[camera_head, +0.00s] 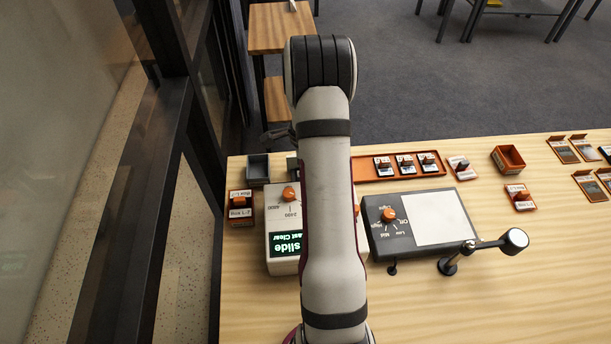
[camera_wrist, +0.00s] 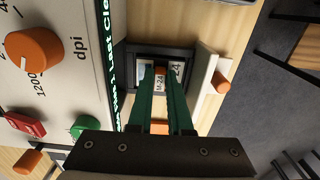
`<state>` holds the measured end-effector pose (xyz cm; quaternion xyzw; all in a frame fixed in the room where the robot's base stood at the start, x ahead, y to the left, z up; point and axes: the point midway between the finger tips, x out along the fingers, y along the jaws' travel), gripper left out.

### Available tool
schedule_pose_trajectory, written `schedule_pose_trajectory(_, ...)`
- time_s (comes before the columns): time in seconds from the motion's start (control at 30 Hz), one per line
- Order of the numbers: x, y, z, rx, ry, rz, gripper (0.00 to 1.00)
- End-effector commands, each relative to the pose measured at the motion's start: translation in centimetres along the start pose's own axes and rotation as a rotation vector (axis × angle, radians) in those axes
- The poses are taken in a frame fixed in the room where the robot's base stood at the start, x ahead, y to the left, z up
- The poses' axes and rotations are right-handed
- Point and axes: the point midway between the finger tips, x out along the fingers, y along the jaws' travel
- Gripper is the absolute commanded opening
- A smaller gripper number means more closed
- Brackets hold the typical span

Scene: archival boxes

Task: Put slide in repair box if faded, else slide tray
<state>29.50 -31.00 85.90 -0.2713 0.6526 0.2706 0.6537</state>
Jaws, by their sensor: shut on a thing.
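In the wrist view, my gripper (camera_wrist: 161,74) has its two green fingers shut on the small orange grip of a slide. The slide (camera_wrist: 159,86) has a white label that seems to read "M-24", partly hidden by the fingers. It is at a dark-framed recess (camera_wrist: 137,53) beside the scanner; I cannot tell whether it rests there or is held above. Whether it is faded cannot be seen. In the head view my arm hides the gripper. An orange tray (camera_head: 366,178) there holds several slides (camera_head: 405,164). An open orange box (camera_head: 508,160) stands to its right. Neither is visibly labelled.
The scanner (camera_head: 283,214) has an orange dial and a green display. A light panel (camera_head: 440,217) and a round-headed stand (camera_head: 515,240) lie right of my arm. Loose slides (camera_head: 521,198) lie further right. A small grey box (camera_head: 258,168) is at left. The front right table is clear.

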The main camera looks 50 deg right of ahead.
Motion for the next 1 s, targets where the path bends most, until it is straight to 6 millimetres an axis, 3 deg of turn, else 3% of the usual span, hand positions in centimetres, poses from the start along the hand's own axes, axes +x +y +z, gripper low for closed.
schedule_pose_trajectory(0.07,-0.6,-0.1,0.0,0.0,0.0,-0.002,0.0)
schedule_pose_trajectory(0.3,-6.6,-0.1,0.0,0.001,0.001,-0.003,0.0)
schedule_pose_trajectory(0.47,-9.3,-0.3,-0.6,0.003,0.002,-0.001,0.0)
schedule_pose_trajectory(0.57,-9.3,-1.2,-3.0,0.007,0.001,0.001,0.0)
schedule_pose_trajectory(0.8,-7.1,-3.1,-12.0,0.007,0.0,0.0,0.0)
schedule_pose_trajectory(0.9,-6.5,-3.2,-14.6,0.004,0.0,-0.001,0.0)
schedule_pose_trajectory(1.0,-6.0,-3.2,-15.5,0.002,0.0,-0.002,0.0)
